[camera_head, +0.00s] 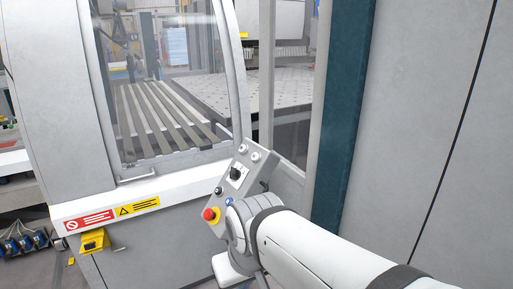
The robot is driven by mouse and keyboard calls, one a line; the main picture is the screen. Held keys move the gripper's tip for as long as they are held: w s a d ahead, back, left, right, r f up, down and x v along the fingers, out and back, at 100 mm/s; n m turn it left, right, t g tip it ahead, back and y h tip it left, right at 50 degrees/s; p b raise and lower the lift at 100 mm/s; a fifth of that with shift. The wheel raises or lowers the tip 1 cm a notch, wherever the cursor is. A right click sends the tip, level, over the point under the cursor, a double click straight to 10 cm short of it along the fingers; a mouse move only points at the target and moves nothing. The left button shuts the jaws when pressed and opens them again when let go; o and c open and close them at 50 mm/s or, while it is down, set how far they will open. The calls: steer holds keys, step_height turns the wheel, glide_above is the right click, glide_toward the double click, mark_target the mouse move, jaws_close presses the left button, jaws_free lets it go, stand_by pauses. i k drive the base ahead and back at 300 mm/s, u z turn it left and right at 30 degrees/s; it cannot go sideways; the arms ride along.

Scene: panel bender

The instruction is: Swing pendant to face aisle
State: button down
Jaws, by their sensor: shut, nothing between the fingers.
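The pendant (237,180) is a grey, tilted control box in the middle of the camera_head view. Its visible face carries a red emergency-stop button on a yellow base, a black rotary switch on a white plate, and several small white, black and blue buttons. The wrist of my arm reaches in from the lower right and overlaps the pendant's lower right part. My gripper's fingers do not show, so I cannot see whether they touch the pendant. The pendant's mounting is also hidden.
Behind the pendant stands the panel bender (155,195), with a curved clear guard and a slatted table (160,120) inside. A dark teal post (343,110) and large grey panel (430,110) rise close on the right. A yellow foot-pedal-like box (93,241) is at lower left.

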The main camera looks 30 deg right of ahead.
mark_target(255, 175)
steer(key=u, duration=1.35)
steer(key=i, duration=0.15)
steer(key=z, duration=0.1)
steer(key=k, duration=1)
steer(key=z, duration=1.3)
steer(key=i, duration=1.15)
steer(key=u, duration=0.1)
